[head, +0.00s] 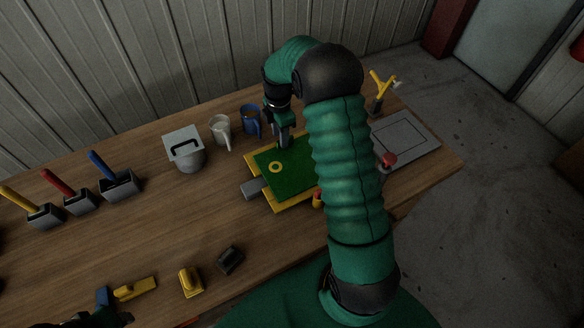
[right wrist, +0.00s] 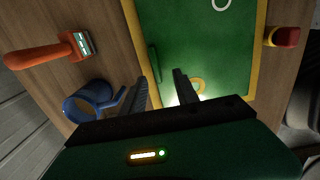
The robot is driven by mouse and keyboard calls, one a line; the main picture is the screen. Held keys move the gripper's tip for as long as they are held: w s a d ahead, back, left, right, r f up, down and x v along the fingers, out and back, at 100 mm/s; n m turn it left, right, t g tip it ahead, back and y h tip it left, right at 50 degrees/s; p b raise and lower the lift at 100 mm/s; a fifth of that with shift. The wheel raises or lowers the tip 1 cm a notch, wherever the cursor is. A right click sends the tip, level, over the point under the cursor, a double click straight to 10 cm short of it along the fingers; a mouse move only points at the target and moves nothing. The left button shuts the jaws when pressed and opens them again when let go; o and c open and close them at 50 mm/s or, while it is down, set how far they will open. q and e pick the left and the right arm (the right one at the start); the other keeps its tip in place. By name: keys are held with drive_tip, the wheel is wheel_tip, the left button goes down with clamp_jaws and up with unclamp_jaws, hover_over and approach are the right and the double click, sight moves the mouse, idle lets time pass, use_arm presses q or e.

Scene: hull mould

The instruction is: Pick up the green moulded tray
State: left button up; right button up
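The green moulded tray (head: 292,158) lies in a yellow-edged mould (head: 292,203) on the bench, partly hidden behind my right arm. In the right wrist view the tray (right wrist: 205,50) is a flat green sheet with pale rings and a raised green strip near its edge. My right gripper (head: 283,143) is over the tray's far edge. In the right wrist view its two fingers (right wrist: 162,78) are apart, with the raised green strip showing beyond the gap between them. I cannot tell whether they touch it. My left gripper (head: 108,318) shows only as a dark part at the bottom left.
A blue mug (head: 251,121), a white mug (head: 220,131) and a grey lidded pot (head: 186,153) stand beyond the mould. Coloured-handled tools in grey blocks (head: 118,185) stand left. A yellow block (head: 190,282) and dark block (head: 231,260) lie in front. A grey plate (head: 408,138) lies right.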

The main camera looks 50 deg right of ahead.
drive_tip(key=d+f, duration=0.1)
drive_tip(key=f, duration=0.1)
drive_tip(key=d+f, duration=0.2)
drive_tip(key=shift+s+d+f, duration=0.1)
drive_tip(key=shift+s+f, duration=0.05)
drive_tip(key=shift+s, duration=0.1)
drive_tip(key=shift+a+r, duration=0.25)
drive_tip(key=shift+a, duration=0.55)
drive_tip(key=c, duration=0.4)
drive_tip(key=shift+w+a, duration=0.25)
drive_tip(key=shift+a, duration=0.05)
clamp_jaws()
drive_tip(key=shift+s+d, duration=0.15)
drive_tip(key=shift+d, duration=0.35)
use_arm(q)
drive_tip(key=shift+d+r, duration=0.15)
drive_tip(key=shift+d, duration=0.45)
drive_tip(key=shift+d+r, duration=0.15)
drive_tip(key=shift+d, duration=0.45)
drive_tip(key=shift+a, duration=0.1)
use_arm(e)
drive_tip(key=shift+a, duration=0.1)
